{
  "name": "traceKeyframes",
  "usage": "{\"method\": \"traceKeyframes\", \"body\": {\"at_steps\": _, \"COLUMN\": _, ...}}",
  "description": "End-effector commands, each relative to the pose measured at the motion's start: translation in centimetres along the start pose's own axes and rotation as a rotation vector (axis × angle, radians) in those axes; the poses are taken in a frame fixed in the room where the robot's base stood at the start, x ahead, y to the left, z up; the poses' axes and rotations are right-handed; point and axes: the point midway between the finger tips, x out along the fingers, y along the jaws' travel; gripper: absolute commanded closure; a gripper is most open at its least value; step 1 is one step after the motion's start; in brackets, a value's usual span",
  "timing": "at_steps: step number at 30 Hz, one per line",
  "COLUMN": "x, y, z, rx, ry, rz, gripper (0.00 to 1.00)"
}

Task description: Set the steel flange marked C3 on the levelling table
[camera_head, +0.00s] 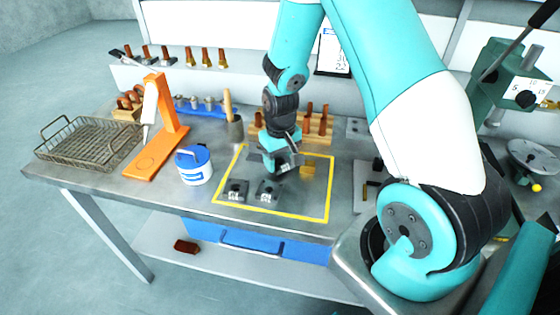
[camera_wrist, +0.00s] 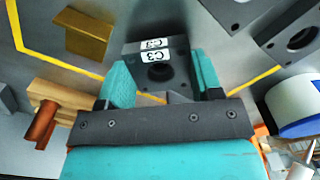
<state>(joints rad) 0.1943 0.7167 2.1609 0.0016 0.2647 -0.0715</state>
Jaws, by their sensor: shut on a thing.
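My gripper (camera_head: 283,164) is over the yellow-taped area of the bench. In the wrist view its teal fingers (camera_wrist: 160,84) are shut on the steel flange marked C3 (camera_wrist: 152,72), a dark grey block with a round hole and white labels. In the head view the gripper mostly hides this flange, and I cannot tell whether it touches the bench. Two similar flanges (camera_head: 235,191) (camera_head: 268,191) sit in the front left of the taped area. They also show in the wrist view (camera_wrist: 292,42) (camera_wrist: 236,12). I cannot identify the levelling table with certainty.
A brass block (camera_head: 308,170) stands right of the gripper. A wooden rack (camera_head: 318,126) is behind. A white tub with a blue lid (camera_head: 194,169), an orange stand (camera_head: 160,145) and a wire basket (camera_head: 82,155) are to the left. The front right of the taped area is clear.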

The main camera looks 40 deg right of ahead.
Motion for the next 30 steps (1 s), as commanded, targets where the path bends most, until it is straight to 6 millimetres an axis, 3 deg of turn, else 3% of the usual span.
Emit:
{"method": "traceKeyframes", "body": {"at_steps": 3, "x": 1.1, "y": 0.0, "z": 0.0, "rx": 0.000, "ry": -0.001, "rz": 0.000, "gripper": 0.75}}
{"method": "traceKeyframes", "body": {"at_steps": 15, "x": 1.7, "y": 0.0, "z": 0.0, "rx": 0.000, "ry": 0.001, "rz": 0.000, "gripper": 0.75}}
{"method": "traceKeyframes", "body": {"at_steps": 16, "x": 1.6, "y": 0.0, "z": 0.0, "rx": 0.000, "ry": 0.001, "rz": 0.000, "gripper": 0.34}}
{"method": "traceKeyframes", "body": {"at_steps": 18, "x": 1.6, "y": 0.0, "z": 0.0, "rx": 0.000, "ry": 0.001, "rz": 0.000, "gripper": 0.18}}
{"method": "traceKeyframes", "body": {"at_steps": 30, "x": 0.8, "y": 0.0, "z": -0.1, "rx": 0.000, "ry": 0.004, "rz": 0.000, "gripper": 0.15}}
